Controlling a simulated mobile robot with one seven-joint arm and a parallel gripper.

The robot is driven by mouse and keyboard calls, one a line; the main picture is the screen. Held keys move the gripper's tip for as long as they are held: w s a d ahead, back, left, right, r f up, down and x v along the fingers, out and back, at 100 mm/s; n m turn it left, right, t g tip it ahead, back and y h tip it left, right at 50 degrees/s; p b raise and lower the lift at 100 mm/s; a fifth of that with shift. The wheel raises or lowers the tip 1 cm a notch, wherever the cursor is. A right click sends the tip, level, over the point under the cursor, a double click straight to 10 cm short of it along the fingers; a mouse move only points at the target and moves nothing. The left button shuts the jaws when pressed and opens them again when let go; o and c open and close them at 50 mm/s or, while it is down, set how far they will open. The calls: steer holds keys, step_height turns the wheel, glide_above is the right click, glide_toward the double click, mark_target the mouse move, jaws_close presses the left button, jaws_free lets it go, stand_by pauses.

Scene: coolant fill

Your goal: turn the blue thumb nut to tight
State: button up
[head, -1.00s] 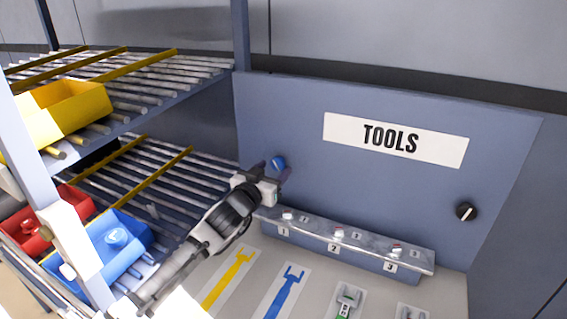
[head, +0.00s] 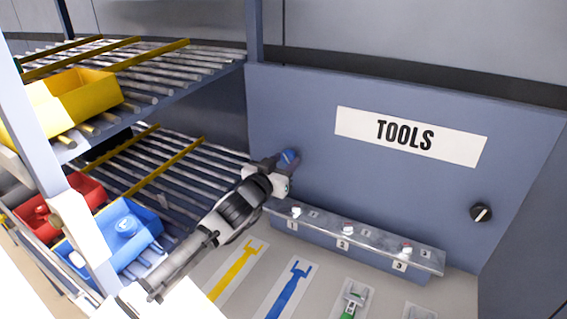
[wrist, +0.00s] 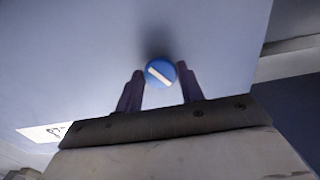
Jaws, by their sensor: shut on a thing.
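The blue thumb nut (head: 289,156) is on the blue-grey back panel, left of the TOOLS sign. In the wrist view the nut (wrist: 160,73) is a round blue knob with a white bar across its face, the bar slanting down to the right. My gripper (head: 280,162) reaches it from the front left. Its two dark fingers (wrist: 160,86) stand on either side of the nut and are shut on it. The nut's base on the panel is hidden in the wrist view.
A black knob (head: 481,212) is on the panel at the right. A metal ledge (head: 375,240) numbered 1 to 3 runs below the sign (head: 405,135). Roller shelves at the left hold a yellow bin (head: 85,97), a red bin (head: 95,196) and a blue bin (head: 150,223).

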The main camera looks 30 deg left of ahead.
steer(key=m+b, duration=0.3)
steer(key=shift+f+m, duration=0.1)
steer(key=shift+m, duration=0.3)
steer(key=shift+r+m+b, duration=0.2)
steer(key=shift+m+b, duration=0.75)
steer(key=shift+m, duration=1.95)
steer(key=o, duration=1)
steer(key=shift+c, duration=0.2)
steer(key=shift+f, duration=0.1)
